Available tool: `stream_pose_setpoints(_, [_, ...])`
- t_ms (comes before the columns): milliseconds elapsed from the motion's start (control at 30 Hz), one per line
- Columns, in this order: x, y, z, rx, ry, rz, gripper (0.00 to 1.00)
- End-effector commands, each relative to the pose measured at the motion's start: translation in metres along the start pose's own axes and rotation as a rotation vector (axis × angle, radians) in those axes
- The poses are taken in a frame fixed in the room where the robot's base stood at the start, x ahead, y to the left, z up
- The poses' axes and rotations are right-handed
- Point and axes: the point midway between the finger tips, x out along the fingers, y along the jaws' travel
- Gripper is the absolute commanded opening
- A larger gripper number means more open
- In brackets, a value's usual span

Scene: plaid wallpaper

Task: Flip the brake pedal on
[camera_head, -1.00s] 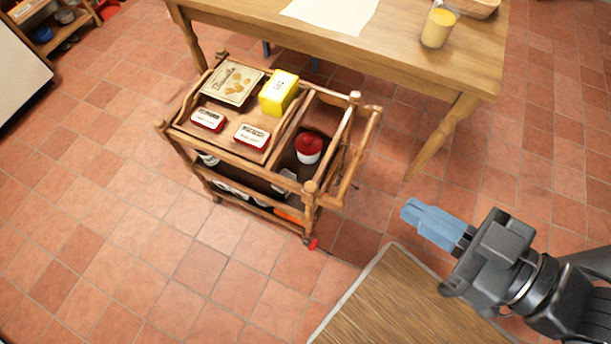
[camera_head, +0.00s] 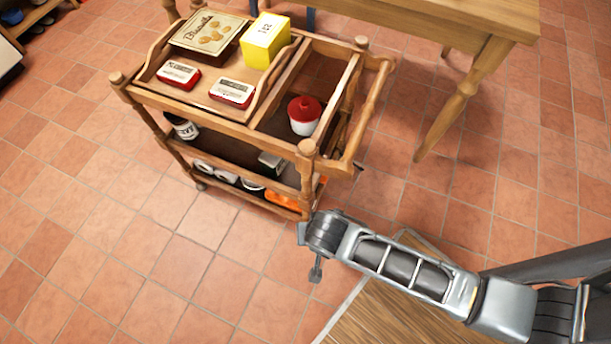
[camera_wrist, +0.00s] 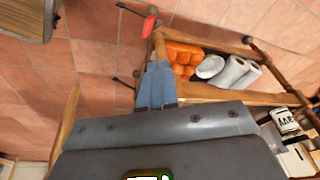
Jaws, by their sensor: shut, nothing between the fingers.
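The small red brake pedal (camera_wrist: 149,22) shows at the foot of a cart leg, near the top of the wrist view. In the head view my arm covers that near right corner, so the pedal is hidden there. My gripper (camera_wrist: 157,68) has blue fingers, shut together with nothing between them. In the wrist view its tips appear below the pedal, with a visible gap in the picture. The wooden cart (camera_head: 225,128) stands upright on the tiled floor. I cannot tell whether the pedal is up or down.
A wooden table (camera_head: 470,95) stands behind. The floor left of the cart is clear.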

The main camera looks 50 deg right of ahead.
Motion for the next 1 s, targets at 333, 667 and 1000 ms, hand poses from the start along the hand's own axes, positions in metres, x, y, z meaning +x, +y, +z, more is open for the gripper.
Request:
stream_pose_setpoints(333, [0.092,-0.064,-0.025,0.325,-0.023,0.415,0.00])
stream_pose_setpoints(667, [0.088,-0.086,-0.037,0.453,0.019,0.575,0.00])
stream_pose_setpoints(1000, [0.089,-0.085,-0.037,0.454,0.019,0.576,0.00])
